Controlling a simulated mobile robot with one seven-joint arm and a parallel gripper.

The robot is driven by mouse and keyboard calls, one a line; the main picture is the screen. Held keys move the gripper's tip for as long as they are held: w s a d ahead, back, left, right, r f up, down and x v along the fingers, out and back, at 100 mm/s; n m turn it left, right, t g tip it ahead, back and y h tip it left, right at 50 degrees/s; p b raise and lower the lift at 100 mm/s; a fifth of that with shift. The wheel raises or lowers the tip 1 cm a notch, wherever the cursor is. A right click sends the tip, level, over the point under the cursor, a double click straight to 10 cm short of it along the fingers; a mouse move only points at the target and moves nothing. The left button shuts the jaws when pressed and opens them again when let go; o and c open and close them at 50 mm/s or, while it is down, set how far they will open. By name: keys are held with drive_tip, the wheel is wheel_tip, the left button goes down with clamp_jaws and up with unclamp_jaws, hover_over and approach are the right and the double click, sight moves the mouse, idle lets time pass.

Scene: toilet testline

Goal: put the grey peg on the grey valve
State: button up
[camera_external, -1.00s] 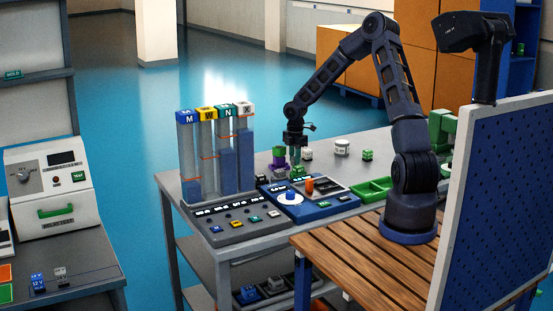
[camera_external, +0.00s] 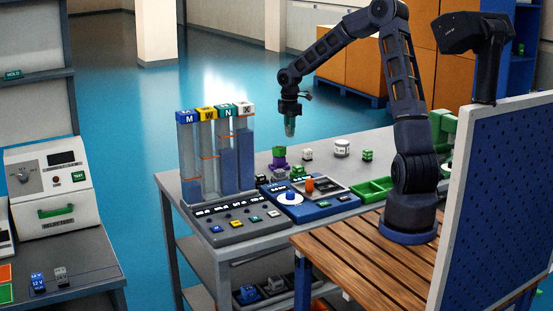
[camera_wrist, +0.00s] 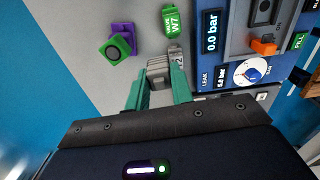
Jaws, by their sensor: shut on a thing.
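My gripper (camera_external: 290,130) is raised above the grey table, and its fingers look greenish. In the wrist view my gripper (camera_wrist: 155,88) is shut on a grey ridged piece, which I take for the grey peg (camera_wrist: 158,67). The fingers hide part of it. A small grey piece with a label ending in 2 (camera_wrist: 178,57) lies just past the right finger, partly hidden; it may be the grey valve. It seems to show in the external view as a small grey block (camera_external: 279,175) beside the blue panel. The held peg is apart from it.
A purple block with a green ringed piece (camera_external: 279,158) stands nearby. A green W7 piece (camera_wrist: 172,22) lies beside the blue gauge panel (camera_external: 310,205). Tall clear columns (camera_external: 217,155) stand left of my gripper. A green tray (camera_external: 372,189) sits to the right.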

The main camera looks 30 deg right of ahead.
wheel_tip(320, 180, up, 7)
hover_over(280, 171)
drive_tip(key=shift+m, duration=0.3)
drive_tip(key=f, duration=1.9)
drive_tip(key=shift+w+f, duration=0.2)
drive_tip(key=shift+f, duration=0.05)
drive_tip(key=shift+f, duration=0.15)
drive_tip(key=o, duration=1)
